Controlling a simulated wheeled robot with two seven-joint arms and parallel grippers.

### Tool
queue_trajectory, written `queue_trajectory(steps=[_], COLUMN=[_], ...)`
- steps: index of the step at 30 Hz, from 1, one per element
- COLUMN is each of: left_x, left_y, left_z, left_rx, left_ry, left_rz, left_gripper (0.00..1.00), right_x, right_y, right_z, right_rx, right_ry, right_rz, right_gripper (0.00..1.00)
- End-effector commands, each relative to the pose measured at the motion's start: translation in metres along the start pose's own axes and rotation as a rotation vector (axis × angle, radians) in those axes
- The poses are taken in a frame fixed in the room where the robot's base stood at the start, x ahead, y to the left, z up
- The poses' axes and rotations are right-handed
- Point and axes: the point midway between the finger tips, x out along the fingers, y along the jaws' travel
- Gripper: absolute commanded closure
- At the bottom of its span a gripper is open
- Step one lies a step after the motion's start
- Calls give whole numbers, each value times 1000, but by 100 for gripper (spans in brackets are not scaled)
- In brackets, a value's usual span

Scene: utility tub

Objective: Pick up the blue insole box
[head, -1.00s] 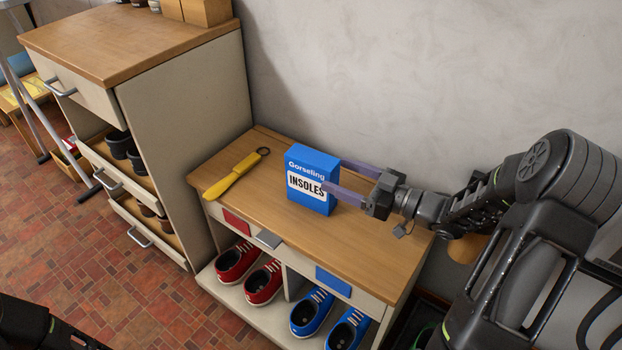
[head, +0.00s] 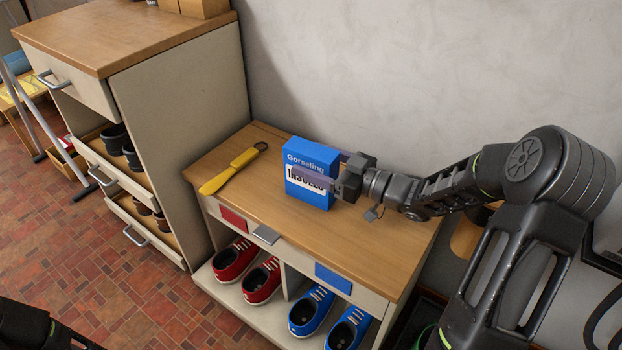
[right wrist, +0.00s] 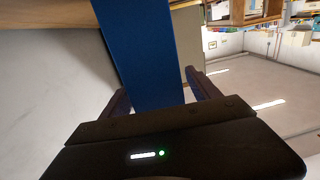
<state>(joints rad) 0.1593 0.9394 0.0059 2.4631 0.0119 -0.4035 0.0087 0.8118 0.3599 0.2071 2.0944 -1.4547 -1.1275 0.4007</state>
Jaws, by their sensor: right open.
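The blue insole box (head: 313,155) stands upright on the wooden top of the low shoe bench (head: 370,235). My right gripper (head: 316,165) is open and reaches in from the right, with one finger across the front of the box over its label and the other behind it. The right wrist view shows the blue side of the box (right wrist: 145,50) between the two fingers. I cannot tell whether either finger touches it. My left gripper does not show; only a dark part of mine is at the bottom left.
A yellow shoehorn (head: 232,168) lies left of the box. Red shoes (head: 235,260) and blue shoes (head: 311,311) stand in the cubbies below. A taller cabinet (head: 180,110) rises at the left, and the wall (head: 430,70) is behind. The bench top's front right is clear.

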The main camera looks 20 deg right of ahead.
Motion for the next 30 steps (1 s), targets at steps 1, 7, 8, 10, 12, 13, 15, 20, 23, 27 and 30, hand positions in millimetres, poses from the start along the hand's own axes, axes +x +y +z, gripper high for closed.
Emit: queue_trajectory(steps=[1,7,8,10,12,13,15,20,23,27,30], left_x=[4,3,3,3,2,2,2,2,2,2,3], left_y=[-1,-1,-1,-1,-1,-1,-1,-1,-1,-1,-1], left_z=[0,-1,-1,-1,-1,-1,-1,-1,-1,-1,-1], left_rx=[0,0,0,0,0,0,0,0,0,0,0], left_ry=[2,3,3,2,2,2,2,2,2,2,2], left_rz=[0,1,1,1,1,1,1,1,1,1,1], left_gripper=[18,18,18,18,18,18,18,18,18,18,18], right_x=[6,10,10,10,10,9,9,9,9,9,9], right_y=[-1,0,0,0,0,0,0,0,0,0,0], right_z=[1,-1,-1,-1,-1,-1,-1,-1,-1,-1,-1], right_rx=[-1,1,1,1,1,1,1,1,1,1,1], right_ry=[0,0,0,0,0,0,0,0,0,0,0], right_rz=[-2,0,0,0,0,0,0,0,0,0,0], right_gripper=[29,29,29,29,29,29,29,29,35,46,54])
